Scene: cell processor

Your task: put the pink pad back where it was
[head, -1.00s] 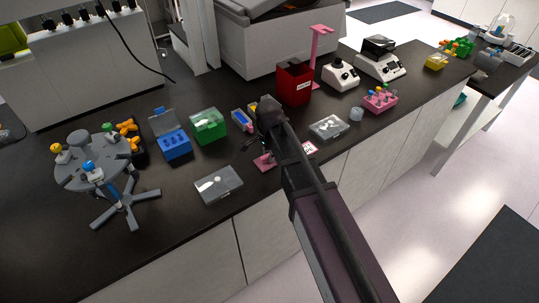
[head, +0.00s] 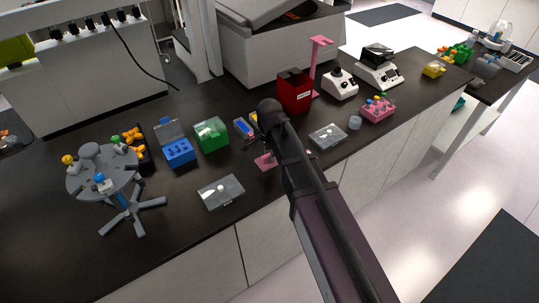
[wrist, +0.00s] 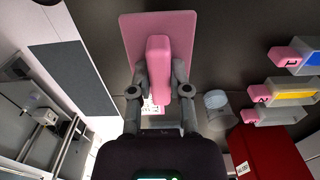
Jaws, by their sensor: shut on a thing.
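The pink pad (wrist: 132,32) is a flat pink plate with a raised pink grip block, seen close up in the wrist view. My gripper (wrist: 160,80) is shut on that block, with one finger on each side. In the head view a small part of the pink pad (head: 264,161) shows beside my gripper, low over the dark bench or on it; I cannot tell which. My arm hides most of the gripper in the head view. A white card with red marks (wrist: 150,106) shows partly between the fingers in the wrist view.
A grey lidded box (head: 221,192) and a green box (head: 211,134) lie left of my gripper. A clear-lidded box (head: 328,137) lies to the right. A red bin (head: 295,92) and a pink stand (head: 320,42) are behind. The bench's front strip is mostly clear.

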